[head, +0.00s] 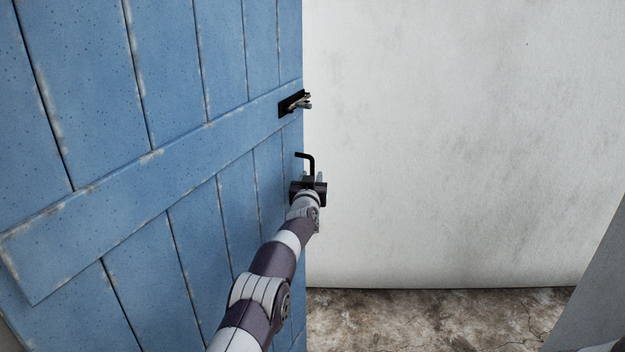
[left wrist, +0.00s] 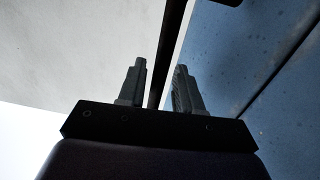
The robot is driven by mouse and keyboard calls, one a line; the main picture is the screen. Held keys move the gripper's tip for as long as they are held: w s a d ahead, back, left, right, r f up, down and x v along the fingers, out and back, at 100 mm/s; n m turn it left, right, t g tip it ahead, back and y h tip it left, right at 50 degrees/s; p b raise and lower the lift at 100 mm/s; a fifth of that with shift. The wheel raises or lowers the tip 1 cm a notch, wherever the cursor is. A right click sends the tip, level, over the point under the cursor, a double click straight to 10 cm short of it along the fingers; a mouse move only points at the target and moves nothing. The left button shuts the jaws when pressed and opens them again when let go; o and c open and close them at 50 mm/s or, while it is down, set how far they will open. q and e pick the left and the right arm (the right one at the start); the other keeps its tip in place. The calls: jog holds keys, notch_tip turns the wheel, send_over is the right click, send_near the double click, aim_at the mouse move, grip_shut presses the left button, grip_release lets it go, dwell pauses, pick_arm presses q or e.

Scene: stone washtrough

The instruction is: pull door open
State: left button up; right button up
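The blue plank door (head: 165,120) fills the left of the head view, its right edge standing in front of a white wall. A black bent handle (head: 311,160) sticks out near that edge, below a dark latch (head: 290,104). My left gripper (head: 312,180) is at the lower part of the handle. In the left wrist view, the dark handle bar (left wrist: 170,50) runs between the two fingers of my left gripper (left wrist: 160,75). The fingers are apart, with gaps beside the bar. The door (left wrist: 240,60) lies to the right there. My right gripper is not in view.
A plain white wall (head: 460,140) rises to the right of the door's edge. A patch of bare, stained stone floor (head: 430,315) lies below it. A grey slanted surface (head: 598,290) closes off the lower right corner.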

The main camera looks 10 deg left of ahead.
pick_arm(q)
jog(key=shift+r, duration=0.1)
jog(key=s+d+b, duration=0.1)
jog(key=s+b, duration=0.2)
jog(key=s, duration=0.9)
jog(key=shift+s+d, duration=0.25)
jog(key=shift+s, duration=0.05)
